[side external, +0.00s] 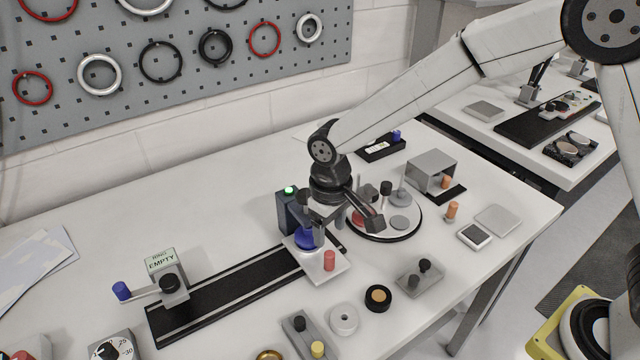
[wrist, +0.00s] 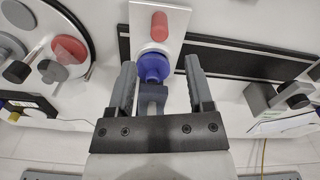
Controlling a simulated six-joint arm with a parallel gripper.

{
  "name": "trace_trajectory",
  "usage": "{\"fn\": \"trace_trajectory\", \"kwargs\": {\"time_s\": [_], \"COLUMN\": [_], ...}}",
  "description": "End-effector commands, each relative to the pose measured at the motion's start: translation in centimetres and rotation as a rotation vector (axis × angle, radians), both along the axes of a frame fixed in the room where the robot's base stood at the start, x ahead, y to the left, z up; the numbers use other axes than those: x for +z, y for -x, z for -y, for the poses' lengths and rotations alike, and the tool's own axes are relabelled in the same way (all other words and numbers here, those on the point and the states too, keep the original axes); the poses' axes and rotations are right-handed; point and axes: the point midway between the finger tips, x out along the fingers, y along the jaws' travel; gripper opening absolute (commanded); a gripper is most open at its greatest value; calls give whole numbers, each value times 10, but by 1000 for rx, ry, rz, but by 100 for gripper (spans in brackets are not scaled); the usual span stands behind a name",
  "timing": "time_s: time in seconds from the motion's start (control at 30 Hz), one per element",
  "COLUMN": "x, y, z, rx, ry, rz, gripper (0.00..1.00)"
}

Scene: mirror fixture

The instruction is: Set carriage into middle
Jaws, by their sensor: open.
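The carriage (side external: 332,270) is a pale plate at the right end of a black rail (side external: 222,296). It bears a blue round knob (side external: 306,241) and an upright red peg (side external: 329,261). My gripper (side external: 318,225) is low over the carriage and partly hides the knob. In the wrist view my gripper (wrist: 160,72) is open, with one finger on each side of the blue knob (wrist: 153,66). A gap shows on both sides. The red peg (wrist: 159,25) lies beyond the fingertips on the plate (wrist: 178,18).
A dark post with a lit green lamp (side external: 289,190) stands close behind the carriage. A block with a blue-tipped lever (side external: 122,290) and a sign with "EMPTY" (side external: 161,262) stand at the rail's left end. A round tray (side external: 408,226) is to the right. The rail's middle is clear.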

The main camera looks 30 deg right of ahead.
Motion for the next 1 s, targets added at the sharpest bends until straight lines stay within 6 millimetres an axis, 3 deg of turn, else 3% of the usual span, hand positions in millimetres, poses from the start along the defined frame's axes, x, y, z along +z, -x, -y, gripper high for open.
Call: {"fn": "trace_trajectory", "kwargs": {"time_s": [0.7,1.0], "x": [-69,-76], "y": [0,0], "z": [1,1], "rx": [0,0], "ry": [1,0], "rz": [-2,1], "gripper": [67,67]}}
